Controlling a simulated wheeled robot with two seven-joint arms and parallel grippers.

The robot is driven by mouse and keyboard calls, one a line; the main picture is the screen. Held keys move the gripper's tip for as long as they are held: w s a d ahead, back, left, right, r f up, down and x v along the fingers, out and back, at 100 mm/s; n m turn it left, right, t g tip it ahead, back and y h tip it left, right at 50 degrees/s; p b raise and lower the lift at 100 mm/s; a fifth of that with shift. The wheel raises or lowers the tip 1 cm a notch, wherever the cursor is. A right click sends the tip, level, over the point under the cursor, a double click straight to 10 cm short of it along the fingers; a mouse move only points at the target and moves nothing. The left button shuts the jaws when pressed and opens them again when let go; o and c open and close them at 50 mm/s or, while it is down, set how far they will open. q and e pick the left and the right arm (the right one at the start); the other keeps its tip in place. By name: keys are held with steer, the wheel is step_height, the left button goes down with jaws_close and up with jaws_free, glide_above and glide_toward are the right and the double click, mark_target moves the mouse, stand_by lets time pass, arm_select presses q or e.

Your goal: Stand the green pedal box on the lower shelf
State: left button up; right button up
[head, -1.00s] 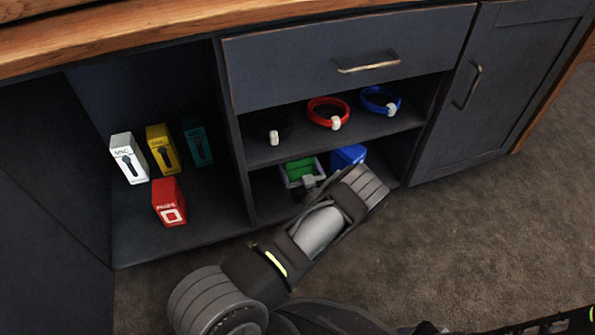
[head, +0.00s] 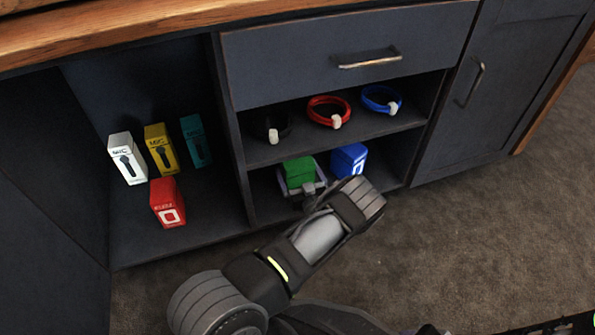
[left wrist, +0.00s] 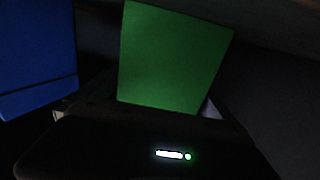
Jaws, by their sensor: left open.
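The green pedal box (head: 298,169) is on the lower shelf (head: 265,203) of the middle section, left of the blue box. It looks upright. My left gripper (head: 302,184) reaches into the lower shelf from the front, open, with light grey finger parts showing on both sides of the green box. Whether they touch it I cannot tell. In the left wrist view the green box (left wrist: 172,58) shows a plain face just beyond the dark gripper body, which hides its base. My right gripper is not in view.
The blue box (head: 348,160) stands close on the right. Above is a shelf with black, red (head: 328,112) and blue rings. The left bay holds white (head: 127,158), yellow (head: 161,149), teal (head: 196,142) and red (head: 168,202) boxes. A drawer (head: 350,55) is overhead.

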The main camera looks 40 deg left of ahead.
arm_select(q)
steer(key=shift+r, duration=0.15)
steer(key=p+v, duration=0.4)
steer(key=v, duration=0.8)
stand_by(0.3)
